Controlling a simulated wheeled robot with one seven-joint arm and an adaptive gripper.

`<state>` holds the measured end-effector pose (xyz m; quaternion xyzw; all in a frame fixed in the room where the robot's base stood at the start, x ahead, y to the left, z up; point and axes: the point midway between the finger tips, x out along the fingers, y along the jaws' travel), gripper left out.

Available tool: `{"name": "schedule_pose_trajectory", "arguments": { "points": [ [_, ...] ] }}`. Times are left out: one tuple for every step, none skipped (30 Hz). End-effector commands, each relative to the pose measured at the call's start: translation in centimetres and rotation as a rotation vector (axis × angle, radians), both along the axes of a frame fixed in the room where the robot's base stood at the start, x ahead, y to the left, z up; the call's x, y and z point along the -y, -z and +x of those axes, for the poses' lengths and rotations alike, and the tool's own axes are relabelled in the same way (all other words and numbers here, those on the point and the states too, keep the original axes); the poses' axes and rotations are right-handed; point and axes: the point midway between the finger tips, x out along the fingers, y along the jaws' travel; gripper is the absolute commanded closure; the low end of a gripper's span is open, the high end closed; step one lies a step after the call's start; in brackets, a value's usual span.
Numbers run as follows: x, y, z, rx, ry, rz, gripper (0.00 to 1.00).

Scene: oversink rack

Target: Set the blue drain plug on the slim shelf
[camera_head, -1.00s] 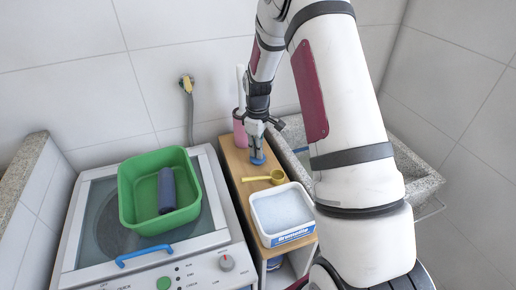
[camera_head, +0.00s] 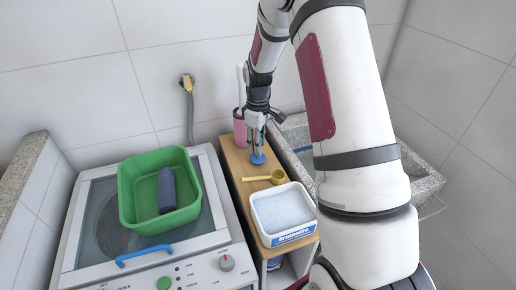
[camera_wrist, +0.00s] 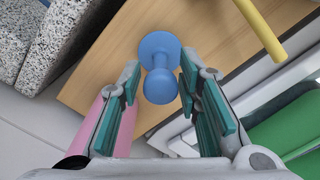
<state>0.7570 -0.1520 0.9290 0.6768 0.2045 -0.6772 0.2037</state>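The blue drain plug (camera_head: 257,159) stands on the wooden top of the slim shelf (camera_head: 236,163), toward its back end. In the wrist view the plug (camera_wrist: 160,66) shows its round base on the wood and its knob nearer the camera. My gripper (camera_head: 257,151) is directly above the plug. The gripper is open and holds nothing.
A yellow scoop (camera_head: 266,179) and a white tub of powder (camera_head: 283,212) stand in front of the plug. A pink cup (camera_head: 240,131) with a brush is behind. A green basin (camera_head: 133,201) is on the washer at left. The stone sink (camera_head: 422,176) is at right.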

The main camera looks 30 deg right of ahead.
Motion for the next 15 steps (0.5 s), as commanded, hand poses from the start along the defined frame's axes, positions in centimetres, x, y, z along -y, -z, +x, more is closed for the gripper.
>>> {"name": "schedule_pose_trajectory", "arguments": {
  "points": [
    [0.1, -1.1, 0.2, 0.006, 0.0, -0.002, 0.69],
    [0.1, -1.8, 0.2, 0.006, 0.0, -0.001, 0.69],
    [0.1, -2.6, 0.2, 0.006, 0.0, -0.002, 0.69],
    [0.1, -3.3, 0.2, 0.006, 0.0, -0.002, 0.69],
    [0.1, -3.9, 0.2, 0.006, 0.0, -0.002, 0.69],
    [0.1, -4.7, 0.2, 0.006, 0.0, -0.002, 0.69],
    [0.0, -5.3, 0.1, 0.005, 0.0, -0.002, 0.69],
    [0.0, -5.8, 0.1, 0.004, 0.0, -0.001, 0.69],
    [0.1, -6.6, 0.1, 0.005, 0.0, -0.002, 0.69],
    [0.0, -7.0, 0.1, 0.003, 0.0, -0.001, 0.69],
    [0.0, -7.5, 0.1, 0.003, 0.0, -0.001, 0.69],
    [0.0, -8.0, 0.1, 0.003, 0.0, -0.001, 0.69],
    [0.0, -8.3, 0.1, 0.003, 0.0, -0.001, 0.69],
    [0.0, -8.6, 0.1, 0.003, 0.0, -0.001, 0.69],
    [0.0, -8.9, 0.1, 0.002, 0.0, -0.001, 0.69]
  ]
}}
